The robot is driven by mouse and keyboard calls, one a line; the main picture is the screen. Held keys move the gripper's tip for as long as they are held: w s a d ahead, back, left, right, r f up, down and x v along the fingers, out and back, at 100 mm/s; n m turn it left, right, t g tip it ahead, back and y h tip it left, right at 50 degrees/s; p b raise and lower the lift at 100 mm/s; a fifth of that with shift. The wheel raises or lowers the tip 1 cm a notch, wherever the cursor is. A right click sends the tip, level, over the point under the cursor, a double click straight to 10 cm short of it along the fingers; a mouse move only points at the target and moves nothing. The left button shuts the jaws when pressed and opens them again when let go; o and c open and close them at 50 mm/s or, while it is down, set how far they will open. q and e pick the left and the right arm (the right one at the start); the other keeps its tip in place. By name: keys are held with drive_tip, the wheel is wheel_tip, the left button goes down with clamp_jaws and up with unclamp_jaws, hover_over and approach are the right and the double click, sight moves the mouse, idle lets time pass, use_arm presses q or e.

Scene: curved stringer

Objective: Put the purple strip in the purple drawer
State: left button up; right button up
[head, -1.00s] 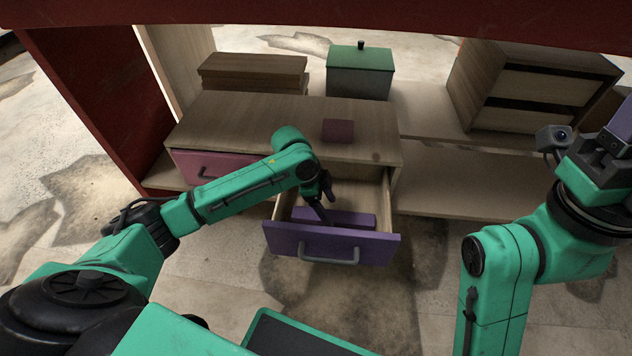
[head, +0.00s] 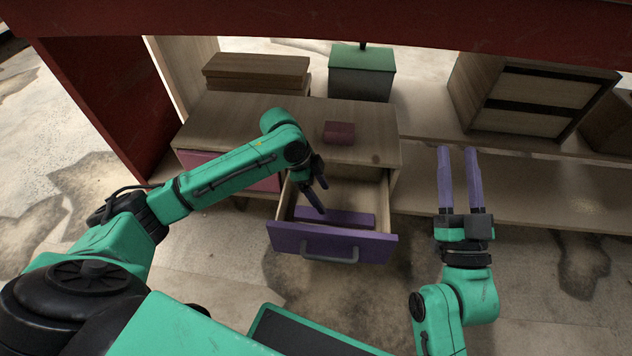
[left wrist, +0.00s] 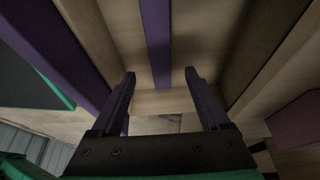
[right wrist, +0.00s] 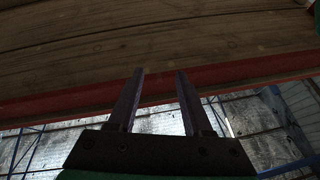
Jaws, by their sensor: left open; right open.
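The purple drawer (head: 290,240) is pulled out of the low wooden cabinet. The purple strip (head: 345,218) lies inside it, behind the drawer's front panel. In the left wrist view the strip (left wrist: 156,45) shows beyond and between my fingers, with nothing gripped. My left gripper (head: 318,198) is open, just above the drawer's inside. It also shows in the left wrist view (left wrist: 160,85). My right gripper (head: 458,150) is open and empty, raised right of the drawer with its purple fingers pointing away. In the right wrist view it (right wrist: 160,80) faces the wooden boards overhead.
A pink drawer (head: 225,170) is shut at left. Behind stand wooden boards (head: 255,70), a green-lidded box (head: 362,72) and a wooden chest (head: 535,95). A red beam (head: 330,22) runs overhead.

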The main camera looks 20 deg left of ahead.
use_arm(q)
drive_tip(key=p+v, duration=0.1)
drive_tip(key=v, duration=0.2)
use_arm(e)
drive_tip(key=s+f+g, duration=0.1)
drive_tip(key=f+g, duration=0.1)
drive_tip(key=f, duration=0.6)
drive_tip(key=s+a+f+m+g+h, duration=0.1)
drive_tip(key=s+f+g, duration=0.1)
drive_tip(key=f, duration=0.6)
drive_tip(key=shift+s+a+g, duration=0.25)
drive_tip(key=shift+a+g, duration=0.05)
drive_tip(key=shift+g, duration=0.2)
